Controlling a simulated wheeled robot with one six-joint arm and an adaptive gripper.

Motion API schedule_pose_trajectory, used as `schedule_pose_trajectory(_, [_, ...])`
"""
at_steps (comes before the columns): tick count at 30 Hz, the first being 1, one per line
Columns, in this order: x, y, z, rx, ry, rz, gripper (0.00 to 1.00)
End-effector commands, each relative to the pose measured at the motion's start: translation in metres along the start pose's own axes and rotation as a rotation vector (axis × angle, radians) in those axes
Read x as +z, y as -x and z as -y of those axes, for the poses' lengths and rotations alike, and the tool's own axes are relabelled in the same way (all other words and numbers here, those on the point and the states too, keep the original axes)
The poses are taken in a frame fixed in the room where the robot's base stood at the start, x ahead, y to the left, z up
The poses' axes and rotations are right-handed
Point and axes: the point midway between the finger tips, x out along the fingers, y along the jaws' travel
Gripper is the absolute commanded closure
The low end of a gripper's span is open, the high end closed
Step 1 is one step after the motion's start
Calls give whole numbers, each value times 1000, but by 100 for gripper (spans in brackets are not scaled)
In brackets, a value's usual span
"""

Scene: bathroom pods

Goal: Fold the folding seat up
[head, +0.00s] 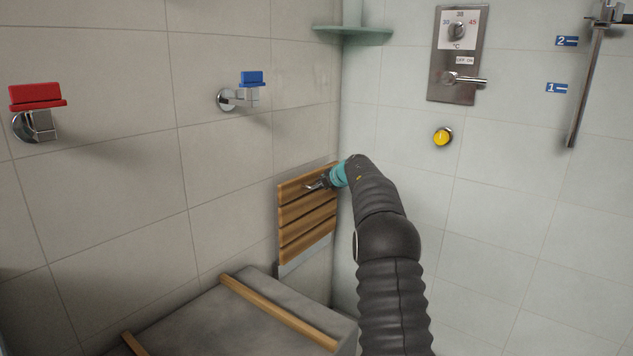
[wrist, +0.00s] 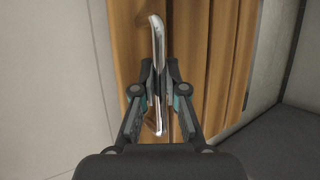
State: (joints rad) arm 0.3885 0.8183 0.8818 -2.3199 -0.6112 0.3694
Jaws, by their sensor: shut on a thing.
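The folding seat (head: 306,219) has wooden slats and hangs on the left wall near the corner. In the head view its slatted panel stands upright, close to the wall. The slats also fill the middle of the wrist view (wrist: 215,70). A shiny metal handle (wrist: 158,32) stands out from the slats. My gripper (head: 319,184) is at the upper part of the seat. In the wrist view its fingers (wrist: 157,88) are closed on the handle from both sides. My arm hides part of the right side around the seat.
A grey bench (head: 215,320) with wooden strips stands below and in front of the seat. A red hook (head: 36,96) and a blue hook (head: 251,78) are on the left wall. A corner shelf (head: 354,32), shower control (head: 458,55) and yellow knob (head: 443,137) are above right.

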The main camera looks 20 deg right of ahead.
Motion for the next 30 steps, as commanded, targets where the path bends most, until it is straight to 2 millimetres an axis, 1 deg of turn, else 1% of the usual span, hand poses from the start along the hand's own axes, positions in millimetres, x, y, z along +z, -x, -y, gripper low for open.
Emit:
schedule_pose_trajectory(10, [3, -4, -4, -25, 8, 9, 100])
schedule_pose_trajectory(21, [-3, -9, -9, -29, 16, 14, 100])
schedule_pose_trajectory(22, [-4, -9, -9, -29, 17, 14, 81])
schedule_pose_trajectory(23, [-5, -10, -9, -30, 18, 14, 78])
schedule_pose_trajectory(30, [-8, -11, -7, -34, 19, 8, 78])
